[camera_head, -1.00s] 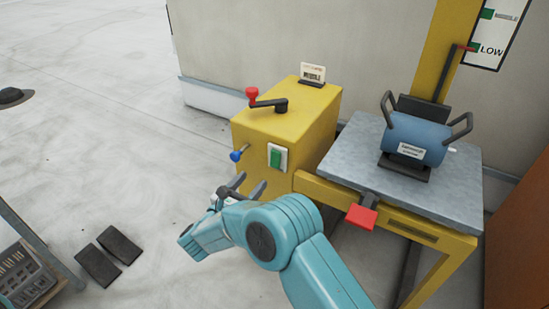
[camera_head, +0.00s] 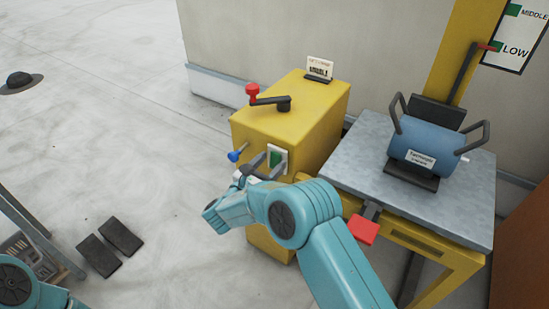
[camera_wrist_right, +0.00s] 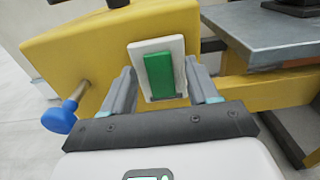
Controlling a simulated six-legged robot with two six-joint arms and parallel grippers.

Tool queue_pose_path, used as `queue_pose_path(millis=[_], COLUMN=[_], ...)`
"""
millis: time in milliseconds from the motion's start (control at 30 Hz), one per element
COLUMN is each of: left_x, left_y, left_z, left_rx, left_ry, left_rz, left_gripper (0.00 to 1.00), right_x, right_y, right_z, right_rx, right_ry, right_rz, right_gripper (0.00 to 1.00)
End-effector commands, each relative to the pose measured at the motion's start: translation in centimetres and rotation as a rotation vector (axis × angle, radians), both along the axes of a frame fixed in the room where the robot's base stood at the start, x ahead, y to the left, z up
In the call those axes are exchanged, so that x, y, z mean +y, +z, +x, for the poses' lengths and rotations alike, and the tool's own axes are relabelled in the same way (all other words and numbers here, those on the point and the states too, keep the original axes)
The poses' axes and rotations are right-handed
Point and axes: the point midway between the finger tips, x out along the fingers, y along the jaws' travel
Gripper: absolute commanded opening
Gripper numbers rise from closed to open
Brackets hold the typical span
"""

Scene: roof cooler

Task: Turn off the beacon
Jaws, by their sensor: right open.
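A green rocker switch (camera_head: 277,157) in a white plate is on the front face of a yellow box (camera_head: 305,110). My right gripper (camera_head: 265,161) is open in front of that face. In the right wrist view the green switch (camera_wrist_right: 160,75) lies between the two spread fingers (camera_wrist_right: 160,90), just past their tips; I cannot tell whether they touch the plate. No object is clearly a beacon. My left arm shows only at the lower left edge, its gripper out of view.
A blue-knobbed lever (camera_head: 237,153) sits left of the switch, close to my right gripper. A red-knobbed crank (camera_head: 268,98) is on the box top. The grey table (camera_head: 350,160) at right bears a blue cylinder (camera_head: 425,150); a red pedal-like block (camera_head: 362,229) juts out in front.

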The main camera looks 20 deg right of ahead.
Motion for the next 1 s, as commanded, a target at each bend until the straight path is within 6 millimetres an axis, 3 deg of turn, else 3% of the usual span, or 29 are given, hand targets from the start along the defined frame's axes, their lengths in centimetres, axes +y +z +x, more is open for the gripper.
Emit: queue_pose_path(millis=[467,667,833,1000], left_x=[0.0,0.0,0.0,0.0], left_y=[0.1,0.1,-0.6,-4.0], left_z=[0.0,0.0,0.0,0.0], left_rx=[0.000,0.000,0.000,0.000], left_ry=[0.001,0.001,0.001,0.000], left_rz=[0.000,0.000,0.000,0.000], left_gripper=[0.00,0.00,0.00,0.00], right_x=[0.1,0.0,-0.1,-0.1], right_y=[0.1,0.0,-0.4,-1.5], right_z=[0.0,0.0,0.1,0.1], right_rx=[-0.001,-0.001,-0.010,-0.079], right_ry=[0.004,0.004,0.003,0.002], right_rz=[0.000,0.000,-0.013,-0.104], right_gripper=[0.60,0.03,0.03,0.04])
